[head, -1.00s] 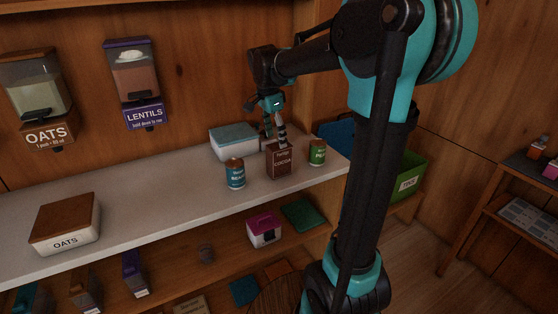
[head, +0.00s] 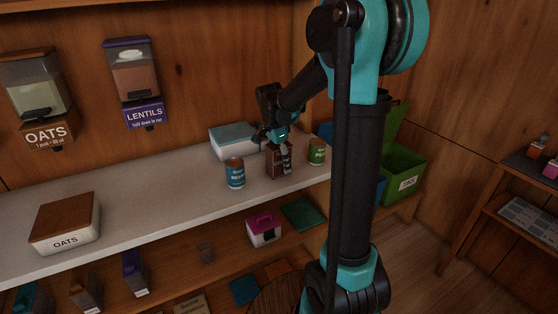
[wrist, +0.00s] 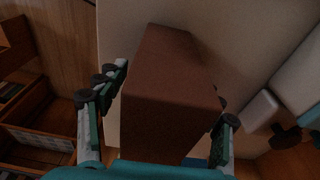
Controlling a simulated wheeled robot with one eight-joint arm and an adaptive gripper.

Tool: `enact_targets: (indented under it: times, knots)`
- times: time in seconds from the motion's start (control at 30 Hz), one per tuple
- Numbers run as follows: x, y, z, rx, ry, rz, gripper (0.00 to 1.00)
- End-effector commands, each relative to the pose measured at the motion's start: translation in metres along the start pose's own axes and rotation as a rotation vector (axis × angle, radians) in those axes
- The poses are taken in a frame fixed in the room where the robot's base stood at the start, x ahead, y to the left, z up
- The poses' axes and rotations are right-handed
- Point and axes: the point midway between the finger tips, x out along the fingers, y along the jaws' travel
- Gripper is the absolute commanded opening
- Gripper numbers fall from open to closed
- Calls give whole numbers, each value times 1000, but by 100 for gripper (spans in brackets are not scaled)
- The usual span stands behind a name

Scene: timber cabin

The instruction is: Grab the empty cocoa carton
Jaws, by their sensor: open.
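The brown cocoa carton (head: 272,163) stands upright on the pale counter between a blue can and a green can. In the wrist view the carton (wrist: 170,95) fills the middle, between the two fingers. My gripper (head: 284,153) is open, with its fingers down around the carton. In the wrist view my gripper (wrist: 165,105) has one finger on each side of the carton. The left finger shows a narrow gap to it; the right finger is partly hidden by the carton, so contact there is unclear. The carton's lower part is hidden in the wrist view.
A blue can (head: 235,174) stands close to the carton's left and a green can (head: 317,152) to its right. A white box with a blue-green lid (head: 232,137) is behind. The counter (head: 170,186) is clear further left, up to the oats box (head: 66,223).

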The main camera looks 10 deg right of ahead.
Motion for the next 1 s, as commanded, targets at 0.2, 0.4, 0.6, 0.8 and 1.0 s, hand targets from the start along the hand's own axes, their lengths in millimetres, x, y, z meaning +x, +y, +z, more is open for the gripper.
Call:
enact_targets:
  times: [0.2,0.4,0.6,0.8,1.0]
  knots:
    - [0,0,0,0,0,0,61]
    - [0,0,0,0,0,0,36]
    - [0,0,0,0,0,0,14]
    - [-1,0,0,0,0,0,14]
    - [-9,0,-1,0,0,0,14]
